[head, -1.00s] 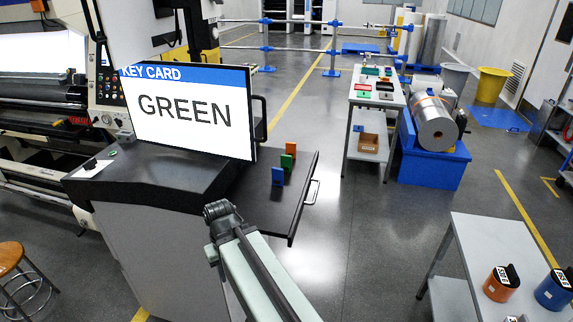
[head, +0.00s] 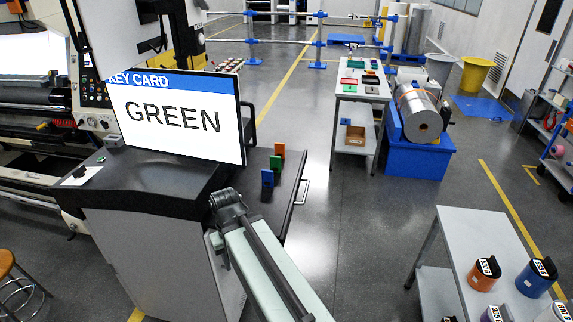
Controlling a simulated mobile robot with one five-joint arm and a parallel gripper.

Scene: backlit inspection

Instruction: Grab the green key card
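The green key card (head: 275,163) stands upright on the dark pull-out shelf (head: 289,190) to the right of the screen. It is in the middle of a row, between an orange card (head: 280,150) and a blue card (head: 267,178). The screen (head: 178,113) reads "KEY CARD" and "GREEN". My pale arm reaches up from the bottom and ends in a dark joint in front of the console, below and left of the cards. No gripper fingers can be made out. The green card stands free of my arm.
The dark console (head: 150,185) supports the screen at left. A handle (head: 302,192) juts from the shelf's right edge. A grey table (head: 485,245) with several labelled containers stands at lower right. The floor between shelf and tables is clear.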

